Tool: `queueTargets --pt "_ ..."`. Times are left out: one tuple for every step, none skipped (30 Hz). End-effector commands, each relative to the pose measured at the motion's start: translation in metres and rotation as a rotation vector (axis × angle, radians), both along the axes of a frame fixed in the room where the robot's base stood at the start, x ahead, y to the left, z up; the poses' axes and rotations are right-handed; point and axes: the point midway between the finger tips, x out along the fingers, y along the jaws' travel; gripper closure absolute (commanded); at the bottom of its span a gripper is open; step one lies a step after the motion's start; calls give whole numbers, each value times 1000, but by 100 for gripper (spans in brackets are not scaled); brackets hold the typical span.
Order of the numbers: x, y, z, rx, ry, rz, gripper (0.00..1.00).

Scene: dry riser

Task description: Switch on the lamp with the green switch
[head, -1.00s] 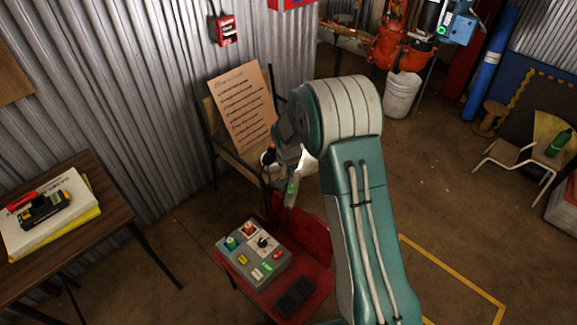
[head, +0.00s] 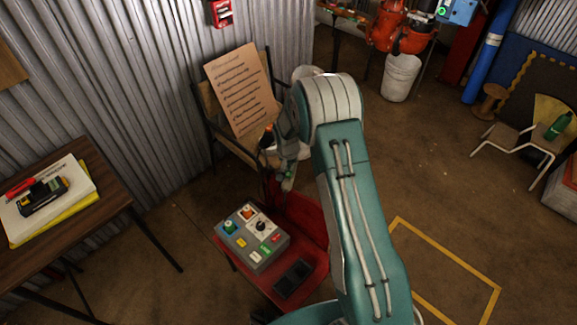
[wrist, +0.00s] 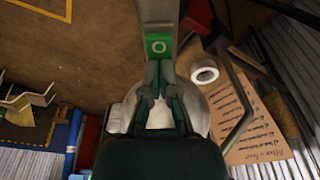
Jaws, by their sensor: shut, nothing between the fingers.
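A grey control box (head: 262,262) sits on a red seat (head: 309,262) in the head view. It carries a green round fitting (head: 229,227), an orange one (head: 248,212) and a black knob (head: 261,226). Small yellow, green, red and white pieces line its near side; the green switch (head: 265,250) is among them. My gripper (head: 288,184) is shut and empty, above and behind the box, apart from it. The wrist view shows its closed fingers (wrist: 159,82) and a grey bar with a green square marked with a white ring. The control box is not visible there.
A chair holding a written board (head: 238,90) stands behind the gripper. A wooden table (head: 112,210) with books and a yellow-black tool is at left. A black pad (head: 293,279) lies on the seat beside the box. The floor at right is open, with a yellow outline.

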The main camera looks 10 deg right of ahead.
Motion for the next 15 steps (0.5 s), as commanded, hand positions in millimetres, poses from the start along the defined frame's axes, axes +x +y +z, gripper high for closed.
queueTargets --pt "0 -1 -4 7 20 -2 100" --pt "-1 0 -3 5 19 -1 100" --pt "-1 0 -3 5 19 -1 100" --pt "-1 0 -4 5 19 -1 100" --pt "-1 0 -4 6 19 -1 100" --pt "-2 0 -4 5 20 -1 100" --pt "-2 0 -4 5 21 -1 100" --pt "-2 0 -4 5 21 -1 100" --pt "-3 1 -4 5 22 -1 100" --pt "-4 1 -4 5 23 -1 100" --pt "-5 1 -4 5 23 0 100" --pt "-7 2 -5 5 24 0 100" --pt "-8 3 -5 5 25 0 100" --pt "-9 3 -5 5 26 0 100" --pt "-11 4 -5 4 27 0 100"
